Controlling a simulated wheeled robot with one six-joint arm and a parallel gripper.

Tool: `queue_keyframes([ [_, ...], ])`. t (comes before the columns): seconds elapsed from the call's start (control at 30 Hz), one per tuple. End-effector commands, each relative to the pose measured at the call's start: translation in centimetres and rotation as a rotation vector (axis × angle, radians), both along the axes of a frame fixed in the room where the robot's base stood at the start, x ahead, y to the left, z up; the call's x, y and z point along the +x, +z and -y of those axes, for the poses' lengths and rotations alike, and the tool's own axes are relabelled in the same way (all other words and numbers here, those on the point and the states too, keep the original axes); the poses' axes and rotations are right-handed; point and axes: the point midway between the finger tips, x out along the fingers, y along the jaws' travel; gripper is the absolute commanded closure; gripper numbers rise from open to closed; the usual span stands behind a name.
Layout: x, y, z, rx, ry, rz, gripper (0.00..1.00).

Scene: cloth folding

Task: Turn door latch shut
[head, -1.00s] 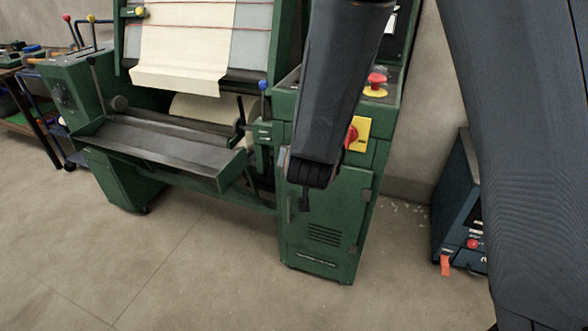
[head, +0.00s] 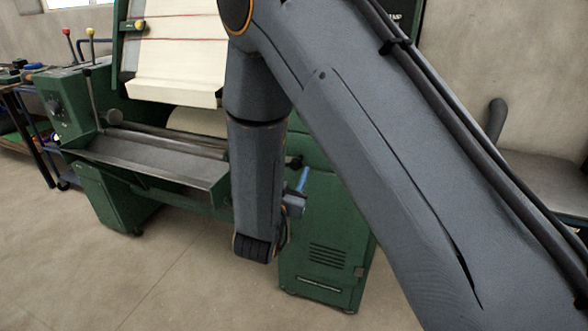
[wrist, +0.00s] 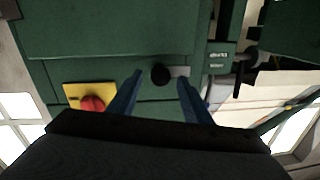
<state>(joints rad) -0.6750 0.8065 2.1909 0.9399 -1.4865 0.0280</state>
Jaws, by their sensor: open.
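The green cabinet door (head: 325,235) with vent slots is at the lower middle of the head view, partly behind my arm. In the wrist view a round black knob (wrist: 160,74), with a short grey plate (wrist: 180,71) beside it, looks like the door latch. My gripper (wrist: 160,78) is open. Its two blue fingers stand one on each side of the knob, with gaps visible and nothing held. How far the fingertips are from the door is unclear. In the head view a blue finger (head: 303,179) shows beside my wrist; the latch is not clearly visible there.
A red rotary switch (wrist: 92,104) on a yellow plate lies close to the left finger in the wrist view. The green machine's grey metal trough (head: 150,155) and hanging cream cloth (head: 175,60) are left of my arm. Open floor (head: 190,275) lies in front.

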Motion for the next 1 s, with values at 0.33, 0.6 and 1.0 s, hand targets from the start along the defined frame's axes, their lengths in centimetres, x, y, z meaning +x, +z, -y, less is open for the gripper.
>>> queue_keyframes([
  [0.33, 2.0, -0.1, 0.5, 0.001, 0.000, -0.002, 0.55],
  [0.6, 2.0, 0.0, 0.5, 0.000, 0.001, -0.002, 0.72],
  [1.0, 2.0, 0.0, 0.6, -0.020, 0.001, -0.009, 0.96],
])
